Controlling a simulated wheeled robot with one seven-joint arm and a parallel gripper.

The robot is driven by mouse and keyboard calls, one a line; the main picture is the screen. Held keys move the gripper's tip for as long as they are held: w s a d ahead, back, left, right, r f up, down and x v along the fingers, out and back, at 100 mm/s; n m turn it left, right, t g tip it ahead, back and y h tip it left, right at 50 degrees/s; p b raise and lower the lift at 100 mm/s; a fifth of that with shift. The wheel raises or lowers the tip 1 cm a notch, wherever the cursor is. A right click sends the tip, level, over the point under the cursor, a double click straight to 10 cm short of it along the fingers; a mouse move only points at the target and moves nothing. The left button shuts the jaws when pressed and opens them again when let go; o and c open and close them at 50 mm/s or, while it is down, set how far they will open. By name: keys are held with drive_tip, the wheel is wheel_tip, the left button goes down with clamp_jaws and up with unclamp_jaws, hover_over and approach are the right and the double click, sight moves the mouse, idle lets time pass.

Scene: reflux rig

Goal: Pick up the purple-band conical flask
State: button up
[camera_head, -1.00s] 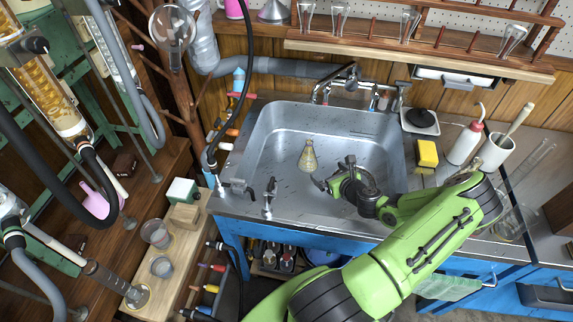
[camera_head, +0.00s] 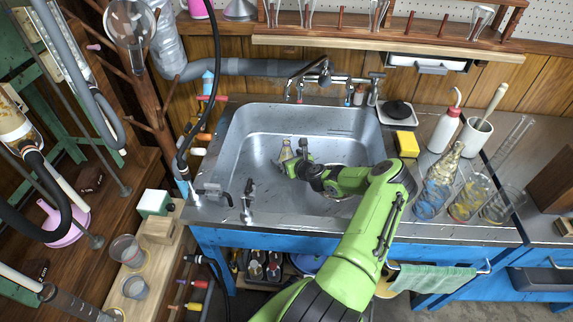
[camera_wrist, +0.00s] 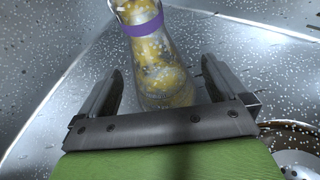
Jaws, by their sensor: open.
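The purple-band conical flask (camera_wrist: 155,60) stands in the metal sink, clear glass with yellowish patches and a purple band near its neck. In the head view the flask (camera_head: 286,152) is partly covered by my gripper (camera_head: 292,165), which is at the flask's near right side. In the wrist view my gripper (camera_wrist: 160,92) is open, with one finger on each side of the flask's lower body. I cannot tell whether either finger touches the glass.
The sink (camera_head: 245,130) surrounds my gripper with its walls, and the faucet (camera_head: 322,75) hangs over its back edge. Other glass flasks (camera_head: 432,195) stand on the counter to the right. A yellow sponge (camera_head: 407,143) lies by the sink's right rim.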

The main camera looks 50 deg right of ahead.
drive_tip(key=shift+r, duration=0.1)
drive_tip(key=c, duration=1.4)
drive_tip(key=shift+o, duration=0.2)
drive_tip(key=shift+r, duration=0.15)
